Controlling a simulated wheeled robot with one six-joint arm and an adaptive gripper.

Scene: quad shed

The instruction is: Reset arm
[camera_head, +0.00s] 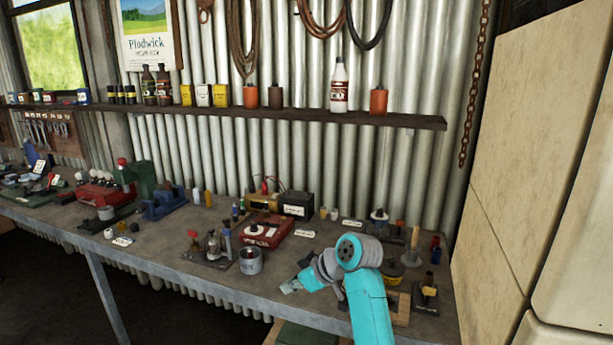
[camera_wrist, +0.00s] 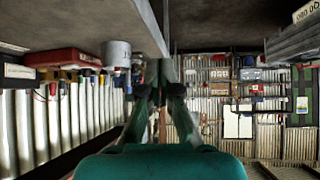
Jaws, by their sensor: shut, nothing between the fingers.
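My gripper (camera_head: 290,287) is at the end of the teal and grey arm, over the front part of the workbench in the head view. It points to the left, just right of a grey metal can (camera_head: 250,260). In the wrist view my gripper (camera_wrist: 163,75) shows its dark green fingers close together and shut, with nothing held. The can also shows in the wrist view (camera_wrist: 118,53), left of the fingers and apart from them. Part of the bench behind my arm is hidden.
The workbench (camera_head: 150,250) is crowded with tools. A red box (camera_head: 268,233) stands behind the can, and a small metal stand (camera_head: 212,250) is to its left. A wooden-handled tool (camera_head: 414,240) stands right of my arm. A pale cabinet (camera_head: 530,150) closes the right side. A shelf (camera_head: 420,121) runs above.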

